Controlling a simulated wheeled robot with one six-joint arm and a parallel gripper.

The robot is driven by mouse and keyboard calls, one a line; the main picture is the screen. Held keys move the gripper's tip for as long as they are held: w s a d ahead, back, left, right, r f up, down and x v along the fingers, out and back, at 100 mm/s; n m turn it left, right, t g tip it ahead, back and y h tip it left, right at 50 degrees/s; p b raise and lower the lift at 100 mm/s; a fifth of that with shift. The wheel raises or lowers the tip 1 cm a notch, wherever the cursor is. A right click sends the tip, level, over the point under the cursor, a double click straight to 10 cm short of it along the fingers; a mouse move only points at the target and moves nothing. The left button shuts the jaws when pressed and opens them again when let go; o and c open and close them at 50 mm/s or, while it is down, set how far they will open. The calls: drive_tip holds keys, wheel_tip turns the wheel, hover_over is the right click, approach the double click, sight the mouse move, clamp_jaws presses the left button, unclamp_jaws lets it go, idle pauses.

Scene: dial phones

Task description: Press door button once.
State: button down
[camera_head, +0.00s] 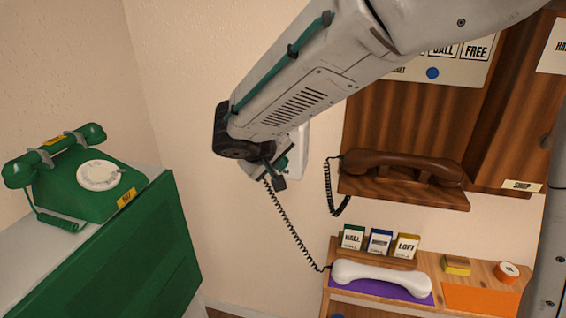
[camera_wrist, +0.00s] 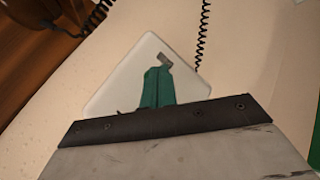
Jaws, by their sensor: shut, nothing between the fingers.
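A white plate (camera_head: 301,143) on the wall is mostly hidden behind my arm in the head view. It shows more fully as a white panel with rounded corners in the wrist view (camera_wrist: 112,88). My gripper (camera_wrist: 160,80) has its teal fingers shut and empty, and they overlap the middle of this panel. A small grey piece (camera_wrist: 165,60) shows just beyond the fingertips; I cannot tell if it is a button. I see no label reading door, and cannot tell whether the fingers touch the panel.
A white handset (camera_head: 380,277) with a coiled cord lies on a purple mat on the shelf. A brown handset (camera_head: 405,165) rests on the wooden wall phone. Cards including a LOFT card (camera_head: 406,247) stand between. A green dial phone (camera_head: 80,175) sits at left.

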drive_tip(key=shift+s, duration=0.1)
drive_tip(key=shift+s+a, duration=0.3)
drive_tip(key=shift+s, duration=0.35)
drive_tip(key=shift+s, duration=0.1)
drive_tip(key=s, duration=0.1)
drive_tip(key=s+a, duration=0.1)
drive_tip(key=s, duration=0.2)
drive_tip(key=shift+s+a, duration=0.25)
drive_tip(key=shift+a, duration=0.1)
idle(0.5)
